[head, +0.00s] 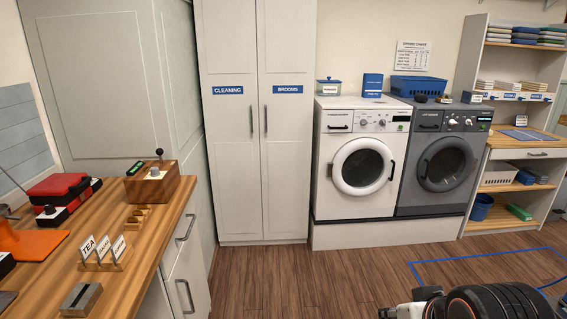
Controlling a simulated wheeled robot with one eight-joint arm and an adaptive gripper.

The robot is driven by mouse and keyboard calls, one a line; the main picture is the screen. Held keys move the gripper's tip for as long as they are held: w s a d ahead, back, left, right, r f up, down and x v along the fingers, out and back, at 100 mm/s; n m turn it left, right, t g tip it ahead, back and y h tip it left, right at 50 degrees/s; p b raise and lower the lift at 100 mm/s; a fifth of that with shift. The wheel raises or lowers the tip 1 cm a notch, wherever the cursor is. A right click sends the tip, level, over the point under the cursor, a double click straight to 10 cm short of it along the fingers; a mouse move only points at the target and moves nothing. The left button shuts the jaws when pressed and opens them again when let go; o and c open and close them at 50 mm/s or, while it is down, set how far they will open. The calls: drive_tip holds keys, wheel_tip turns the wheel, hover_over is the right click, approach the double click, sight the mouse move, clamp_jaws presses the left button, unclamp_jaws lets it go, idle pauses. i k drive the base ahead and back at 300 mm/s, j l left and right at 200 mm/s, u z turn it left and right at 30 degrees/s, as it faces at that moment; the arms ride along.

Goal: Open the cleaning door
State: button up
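The cleaning door (228,165) is the left door of a tall off-white cabinet in the head view. It carries a blue label reading CLEANING (228,90). Its vertical grey bar handle (251,121) is near its right edge, beside the centre seam. The door is shut. The right door (289,165), labelled BROOMS, is also shut and has its own handle (265,119) close to the seam. Part of my arm shows at the bottom right, well apart from the cabinet. I cannot make out my gripper's fingers in this view.
A white washing machine (358,160) and a grey one (443,162) stand right of the cabinet on a white plinth (380,233). A wooden counter (150,215) with several items runs along the left. The wooden floor (290,285) before the cabinet is clear.

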sight(226, 30)
drive_tip(key=i+z, duration=0.35)
drive_tip(key=i, duration=1.65)
drive_tip(key=l, duration=0.1)
